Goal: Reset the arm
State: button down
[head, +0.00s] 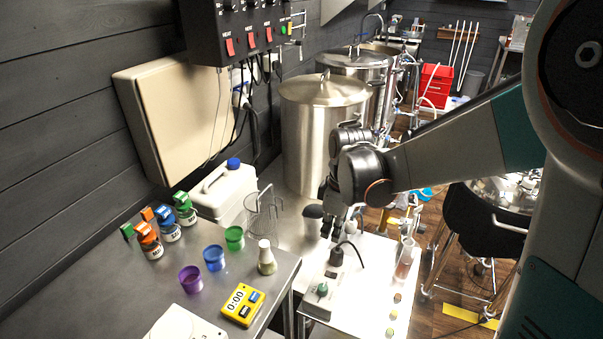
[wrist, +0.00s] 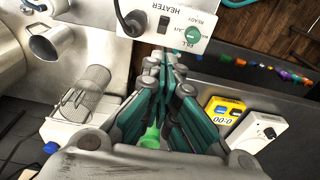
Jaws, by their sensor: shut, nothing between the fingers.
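My gripper (head: 329,228) points down in the head view, above the white bench beside the heater box (head: 318,292). In the wrist view its fingers (wrist: 168,72) are together with nothing between them. My arm reaches in from the right side of the head view. The heater box with its green knob also shows at the top of the wrist view (wrist: 172,22). A green cup (head: 234,238) stands on the grey table; in the wrist view my fingers partly hide it.
A yellow timer (head: 242,305), purple cup (head: 191,279), blue cup (head: 215,258) and labelled jars (head: 150,240) stand on the grey table (head: 110,285). A wire basket (head: 262,217), white jug (head: 224,190) and steel kettle (head: 318,135) stand behind. A wall control panel (head: 240,30) hangs above.

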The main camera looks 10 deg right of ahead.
jog(key=s+r+m+t, duration=0.3)
jog(key=s+r+m, duration=0.2)
jog(key=s, duration=0.3)
jog(key=s+d+r+m+t+b, duration=0.1)
jog(key=s+r+m+t, duration=0.2)
jog(key=s+r+m, duration=0.2)
jog(key=shift+s+d+m+t+h, duration=0.3)
jog(key=shift+s+m+h, duration=0.1)
jog(key=shift+s, duration=1.2)
